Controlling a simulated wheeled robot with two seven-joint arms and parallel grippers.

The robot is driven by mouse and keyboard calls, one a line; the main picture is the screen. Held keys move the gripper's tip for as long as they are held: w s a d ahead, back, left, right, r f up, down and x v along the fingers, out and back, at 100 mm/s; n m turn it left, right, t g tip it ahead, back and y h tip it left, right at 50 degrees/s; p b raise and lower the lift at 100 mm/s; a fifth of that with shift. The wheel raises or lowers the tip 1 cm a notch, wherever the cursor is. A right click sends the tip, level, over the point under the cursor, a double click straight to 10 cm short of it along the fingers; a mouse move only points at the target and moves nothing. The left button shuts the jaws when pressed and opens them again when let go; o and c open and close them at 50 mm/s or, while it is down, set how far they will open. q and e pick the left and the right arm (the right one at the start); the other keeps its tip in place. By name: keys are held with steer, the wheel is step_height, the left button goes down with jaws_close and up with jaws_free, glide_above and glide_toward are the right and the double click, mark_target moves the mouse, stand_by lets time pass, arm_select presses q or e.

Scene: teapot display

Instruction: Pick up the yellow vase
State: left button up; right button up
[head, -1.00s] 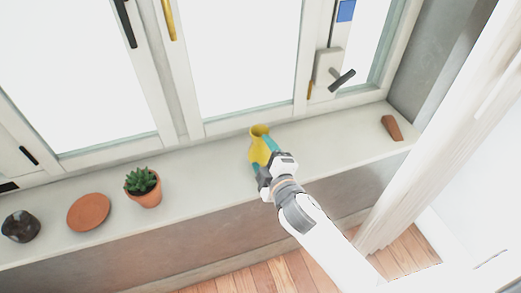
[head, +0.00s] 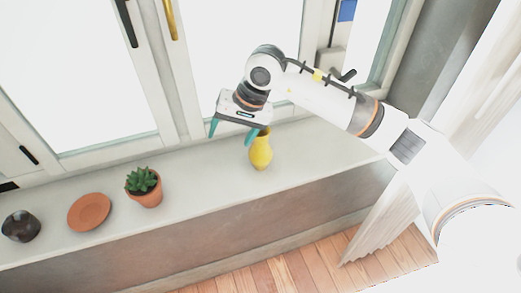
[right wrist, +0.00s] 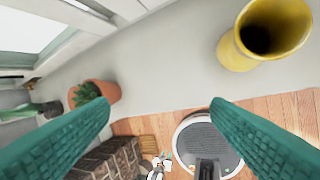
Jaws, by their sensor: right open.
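The yellow vase (head: 261,152) stands upright on the window sill in the head view, right of the potted plant. My right gripper (head: 231,135) is open and empty, above and left of the vase, with one teal finger overlapping the vase's top edge in the picture. In the right wrist view, the vase (right wrist: 262,35) is at the upper right, its dark mouth facing the camera. It lies outside the space between the spread teal fingers (right wrist: 165,125). My left gripper is in neither view.
The sill (head: 205,170) also holds a potted succulent (head: 144,187), a terracotta saucer (head: 88,212) and a dark pot (head: 21,226) to the left. Window frames with handles rise behind. The sill is bare between succulent and vase. The wooden floor (head: 285,275) lies below.

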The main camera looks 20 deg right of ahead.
mark_target(260, 135)
steer(key=w+d+r+h, duration=0.1)
steer(key=d, duration=0.1)
steer(key=d+h, duration=0.2)
steer(key=d, duration=0.1)
steer(key=w+d+r+n+t+h, duration=0.1)
steer(key=d, duration=0.2)
steer(key=shift+w+d+r, duration=0.2)
steer(key=shift+w+r, duration=0.1)
steer(key=shift+r, duration=0.05)
steer(key=shift+w+d+f+h, duration=0.1)
steer(key=shift+d+f+h, duration=0.1)
steer(key=shift+f+h, duration=0.1)
steer(key=p+x, duration=0.2)
steer(key=x, duration=0.3)
steer(key=shift+w+a+f, duration=0.1)
steer(key=shift+w+f, duration=0.05)
steer(key=shift+f, duration=0.25)
steer(key=x, duration=0.1)
steer(key=p+x, duration=0.1)
steer(key=x, duration=0.1)
steer(key=p+x, duration=0.1)
steer(key=shift+a+f, duration=0.35)
steer(key=shift+f, duration=0.35)
jaws_close()
